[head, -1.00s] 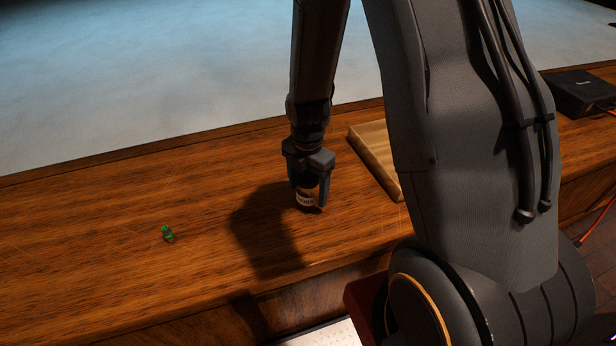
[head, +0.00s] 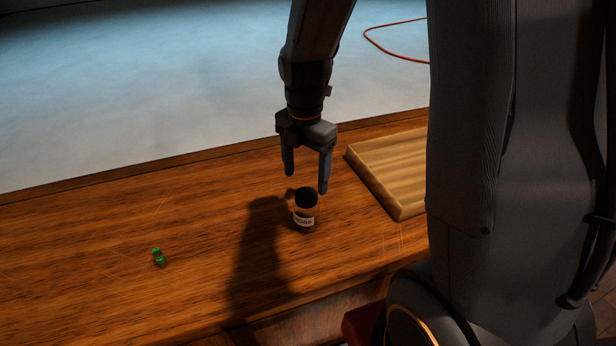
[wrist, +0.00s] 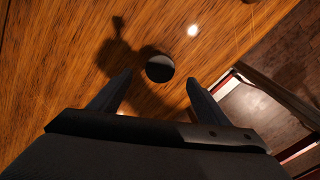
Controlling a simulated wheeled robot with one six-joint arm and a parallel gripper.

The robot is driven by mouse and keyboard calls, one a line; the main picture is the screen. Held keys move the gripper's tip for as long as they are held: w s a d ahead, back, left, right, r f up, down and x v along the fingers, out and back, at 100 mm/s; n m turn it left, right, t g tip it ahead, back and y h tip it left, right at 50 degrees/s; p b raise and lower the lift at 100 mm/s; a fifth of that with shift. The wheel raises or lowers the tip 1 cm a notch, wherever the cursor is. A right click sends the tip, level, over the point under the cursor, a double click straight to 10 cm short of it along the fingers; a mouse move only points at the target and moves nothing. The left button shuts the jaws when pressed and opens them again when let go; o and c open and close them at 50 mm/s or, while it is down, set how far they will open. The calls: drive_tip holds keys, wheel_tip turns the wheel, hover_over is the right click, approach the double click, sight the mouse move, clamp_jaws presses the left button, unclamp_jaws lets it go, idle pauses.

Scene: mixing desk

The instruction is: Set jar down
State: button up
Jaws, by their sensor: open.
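The jar (head: 305,209) stands upright on the wooden desk (head: 120,220). It has a dark lid and a pale label on an amber-brown body; the lettering is too small to read surely. My gripper (head: 305,182) is open and empty, its two fingers pointing down just above the jar and clear of its lid. In the wrist view the round dark lid of the jar (wrist: 160,68) shows just beyond and between the open fingertips of my gripper (wrist: 157,82).
A light wooden board (head: 395,170) lies to the right of the jar. A small green object (head: 159,257) sits to the left on the desk. The desk between them is clear apart from shadow. A red cable (head: 385,45) lies on the pale floor behind.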

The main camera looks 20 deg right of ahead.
drive_tip(key=m, duration=0.1)
drive_tip(key=s+m, duration=0.1)
drive_tip(key=shift+s+r+m, duration=0.1)
drive_tip(key=shift+r+m, duration=0.2)
drive_tip(key=shift+m, duration=0.1)
drive_tip(key=s+r+m+t, duration=0.1)
drive_tip(key=s+m, duration=0.7)
drive_tip(key=m, duration=1.3)
drive_tip(key=shift+r+t, duration=0.3)
drive_tip(key=shift+r, duration=0.05)
drive_tip(key=shift+f+b, duration=0.4)
drive_tip(key=shift+f, duration=0.1)
